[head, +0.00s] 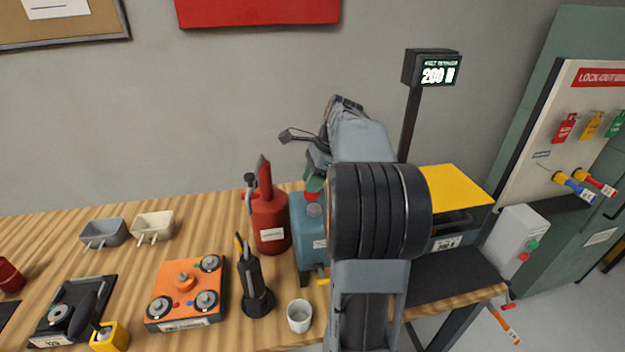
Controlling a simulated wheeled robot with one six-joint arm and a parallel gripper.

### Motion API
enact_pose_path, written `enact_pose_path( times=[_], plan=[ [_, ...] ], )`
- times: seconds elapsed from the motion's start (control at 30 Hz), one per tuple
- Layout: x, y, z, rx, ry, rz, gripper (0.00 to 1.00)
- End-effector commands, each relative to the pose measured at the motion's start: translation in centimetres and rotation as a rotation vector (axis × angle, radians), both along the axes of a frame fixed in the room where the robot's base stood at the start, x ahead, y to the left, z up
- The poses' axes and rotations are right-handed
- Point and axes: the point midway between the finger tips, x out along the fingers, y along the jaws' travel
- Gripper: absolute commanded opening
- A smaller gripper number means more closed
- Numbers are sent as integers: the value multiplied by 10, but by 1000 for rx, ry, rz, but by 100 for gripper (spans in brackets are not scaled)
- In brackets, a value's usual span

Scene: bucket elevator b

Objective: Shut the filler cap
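A blue housing (311,232) stands on the bench, its right side hidden behind my arm. My gripper (305,148) is above the housing, close over the red and green part. My arm hides much of the gripper, so its fingers and any contact do not show clearly.
A red oil can (269,221) stands close left of the housing. A black hand tool (252,285) and a white cup (299,316) are in front. An orange unit (186,292) sits further left. A yellow-topped machine (455,187) and a display post (409,125) are at right.

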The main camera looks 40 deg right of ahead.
Motion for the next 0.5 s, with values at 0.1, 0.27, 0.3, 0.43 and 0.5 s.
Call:
enact_pose_path(
  times=[0.1, 0.27, 0.3, 0.43, 0.5],
  plan=[
    [0, 1, -1, 0, 0, 1, 32],
    [0, 1, -1, 0, 0, 1, 32],
    [0, 1, -1, 0, 0, 1, 31],
    [0, 1, -1, 0, 0, 1, 18],
    [0, 1, -1, 0, 0, 1, 12]
  ],
)
